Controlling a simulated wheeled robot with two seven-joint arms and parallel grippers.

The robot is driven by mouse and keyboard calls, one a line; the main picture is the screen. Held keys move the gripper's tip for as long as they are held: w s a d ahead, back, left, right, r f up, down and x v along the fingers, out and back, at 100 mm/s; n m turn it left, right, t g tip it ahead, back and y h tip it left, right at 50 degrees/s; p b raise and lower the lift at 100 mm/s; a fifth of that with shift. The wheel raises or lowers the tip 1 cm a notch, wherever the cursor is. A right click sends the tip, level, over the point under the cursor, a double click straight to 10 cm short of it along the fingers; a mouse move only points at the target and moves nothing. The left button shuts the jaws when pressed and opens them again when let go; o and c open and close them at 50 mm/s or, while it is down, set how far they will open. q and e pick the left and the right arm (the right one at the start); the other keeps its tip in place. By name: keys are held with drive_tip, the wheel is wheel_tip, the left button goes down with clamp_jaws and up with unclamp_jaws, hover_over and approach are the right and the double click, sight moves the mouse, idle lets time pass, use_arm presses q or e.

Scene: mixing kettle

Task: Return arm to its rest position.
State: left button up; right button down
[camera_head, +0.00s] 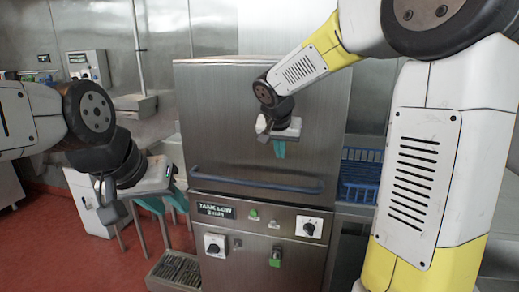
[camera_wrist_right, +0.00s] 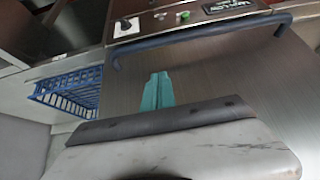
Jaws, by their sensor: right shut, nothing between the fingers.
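My right arm reaches in from the right in the head view. Its gripper (camera_head: 279,149) hangs in front of the upper steel front of the kettle machine (camera_head: 225,110), above the blue handle bar (camera_head: 255,181). In the right wrist view the teal fingers (camera_wrist_right: 155,92) lie side by side, shut with nothing between them. My left arm comes in from the left. Its gripper (camera_head: 168,205) points down left of the machine, with its teal fingers apart and nothing seen between them.
The machine's lower panel has a dial (camera_head: 309,227), a second dial (camera_head: 215,245) and a green switch (camera_head: 275,258). A blue basket (camera_head: 360,175) stands to its right. A drain grate (camera_head: 178,270) is at its lower left. The red floor (camera_head: 60,240) is open at left.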

drive_tip(key=s+d+n+y, duration=0.3)
drive_tip(key=s+n+y, duration=0.1)
drive_tip(key=s, duration=2.2)
drive_tip(key=shift+r, duration=0.3)
